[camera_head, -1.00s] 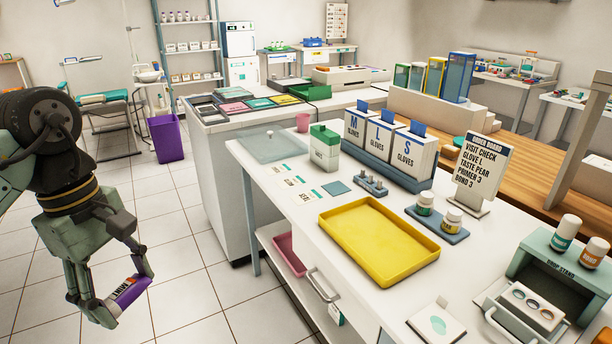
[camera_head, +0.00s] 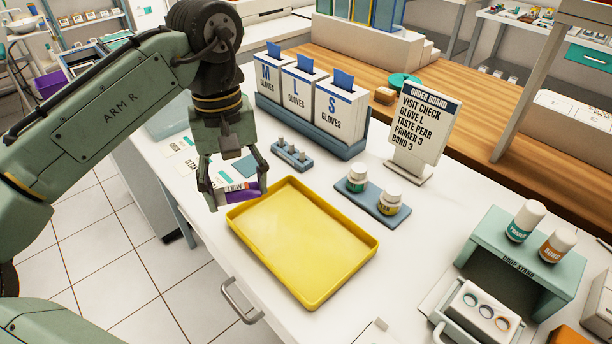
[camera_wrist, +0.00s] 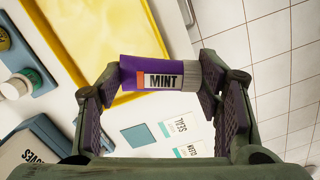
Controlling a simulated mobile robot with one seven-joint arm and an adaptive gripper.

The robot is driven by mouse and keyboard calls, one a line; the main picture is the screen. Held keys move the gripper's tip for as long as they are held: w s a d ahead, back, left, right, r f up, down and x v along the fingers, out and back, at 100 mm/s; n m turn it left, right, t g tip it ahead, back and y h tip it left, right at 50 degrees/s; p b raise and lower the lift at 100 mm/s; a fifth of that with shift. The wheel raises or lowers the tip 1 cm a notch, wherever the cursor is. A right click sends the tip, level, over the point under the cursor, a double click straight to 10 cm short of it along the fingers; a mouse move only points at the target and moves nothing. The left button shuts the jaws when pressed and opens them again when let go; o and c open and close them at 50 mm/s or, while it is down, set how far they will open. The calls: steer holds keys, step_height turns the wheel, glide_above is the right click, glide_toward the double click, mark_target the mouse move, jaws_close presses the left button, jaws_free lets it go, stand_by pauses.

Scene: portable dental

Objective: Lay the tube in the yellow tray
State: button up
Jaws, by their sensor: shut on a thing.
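My gripper (camera_head: 236,199) is shut on the purple tube (camera_head: 242,190), near the back-left corner of the yellow tray (camera_head: 314,289). The yellow tray is empty and lies flat on the white counter. In the wrist view the tray (camera_wrist: 150,20) shows beyond the tube. I cannot tell whether the tube is over the tray's rim or just beside it.
Glove boxes (camera_head: 300,94) stand behind the tray. A blue stand with two bottles (camera_head: 372,203) and the order board (camera_head: 424,125) are at its back right. A small blue-grey holder (camera_head: 291,155) sits behind it. A green drop stand (camera_head: 527,263) is at the right.

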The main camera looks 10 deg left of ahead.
steer(key=w+d+f+m+y+p, duration=0.15)
steer(key=w+d+m, duration=0.25)
steer(key=d+m, duration=0.55)
steer(key=m+b, duration=0.4)
steer(key=b, duration=0.1)
glide_above(298, 237)
steer(key=f, duration=0.7)
steer(key=shift+w+d+f, duration=0.1)
steer(key=shift+w+d, duration=0.05)
steer(key=shift+w, duration=0.05)
steer(key=shift+f+b, duration=0.35)
steer(key=shift+f, duration=1.15)
steer(key=o, duration=1.3)
steer(key=shift+r, duration=0.1)
